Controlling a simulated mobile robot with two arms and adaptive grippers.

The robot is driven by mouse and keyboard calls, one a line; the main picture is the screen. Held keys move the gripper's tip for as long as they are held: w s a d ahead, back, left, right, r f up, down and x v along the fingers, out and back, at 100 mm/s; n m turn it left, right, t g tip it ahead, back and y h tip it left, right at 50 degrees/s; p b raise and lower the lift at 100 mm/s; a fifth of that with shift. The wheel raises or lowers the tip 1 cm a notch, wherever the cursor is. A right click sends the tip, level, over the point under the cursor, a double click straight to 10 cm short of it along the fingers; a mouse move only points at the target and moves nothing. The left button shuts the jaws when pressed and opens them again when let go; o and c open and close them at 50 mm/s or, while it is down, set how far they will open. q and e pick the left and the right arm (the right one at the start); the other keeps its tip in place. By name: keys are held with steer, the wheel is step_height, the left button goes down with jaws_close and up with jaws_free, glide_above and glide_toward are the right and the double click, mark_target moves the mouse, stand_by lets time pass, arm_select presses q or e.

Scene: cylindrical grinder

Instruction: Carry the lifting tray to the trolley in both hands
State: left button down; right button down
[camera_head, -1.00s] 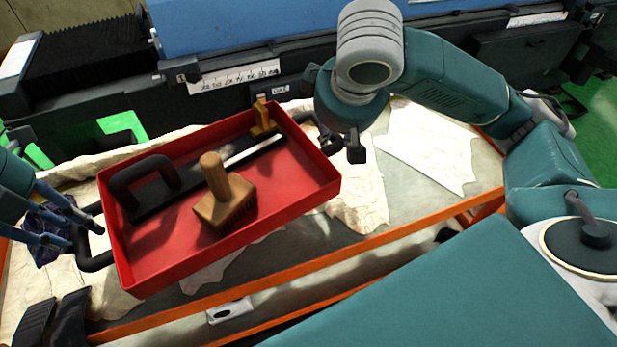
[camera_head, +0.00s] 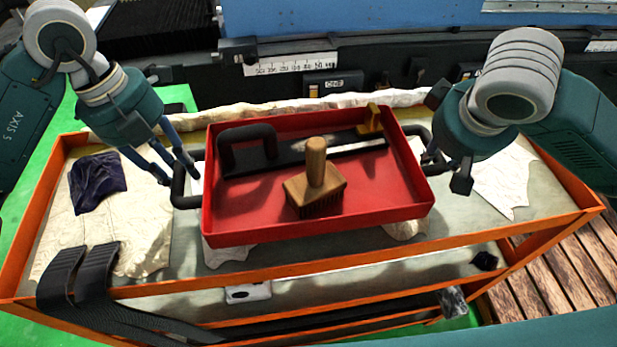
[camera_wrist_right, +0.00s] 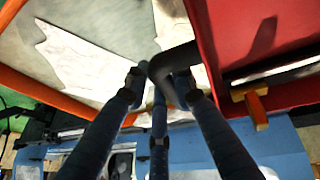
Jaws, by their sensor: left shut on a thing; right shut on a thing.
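The red lifting tray (camera_head: 390,180) is in the middle of the head view, level, above the orange-edged trolley or bench (camera_head: 130,287). It holds a wooden-handled brush (camera_head: 316,180), a black bar with a handle (camera_head: 247,148) and a small yellow piece (camera_head: 370,122). My left gripper (camera_head: 183,178) is shut on the tray's left black handle (camera_head: 180,190). My right gripper (camera_head: 447,165) is at the tray's right handle; in the right wrist view the gripper's fingers (camera_wrist_right: 160,85) close around that black handle (camera_wrist_right: 178,58). Whether the tray touches the surface below is unclear.
Pale cloths (camera_head: 110,225) lie on the surface under and beside the tray, with a dark rag (camera_head: 97,183) at left. Black straps (camera_head: 80,280) hang over the front left edge. The blue and black machine (camera_head: 400,30) stands behind. A slatted wooden floor (camera_head: 560,265) is at right.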

arm_select(q)
steer(key=shift+w, duration=0.1)
arm_select(e)
steer(key=shift+w+d+f, duration=0.1)
